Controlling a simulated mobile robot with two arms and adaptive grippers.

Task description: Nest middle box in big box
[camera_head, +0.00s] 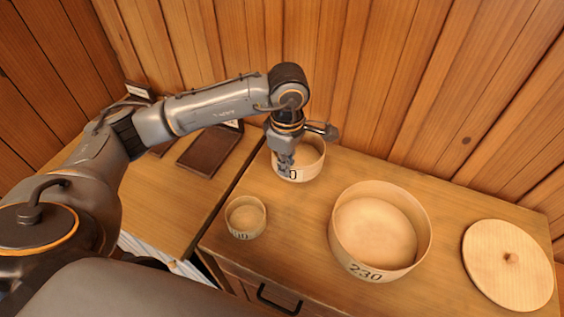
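The middle box (313,165) is a round pale wooden box at the back left of the cabinet top, open at the top. Its printed number is partly hidden by my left gripper (286,165), which points down at its near left wall. The fingers overlap the rim in this view; I cannot tell whether they are closed on it. The big box (375,268), marked 230, stands upright and open to the right and nearer, and looks empty. My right gripper is not in view.
A small round box (246,232) stands at the left front of the wooden cabinet top (290,235). A round lid (507,265) with a knob lies at the right. A dark tray (209,152) lies on the left surface. A plank wall (400,80) rises close behind.

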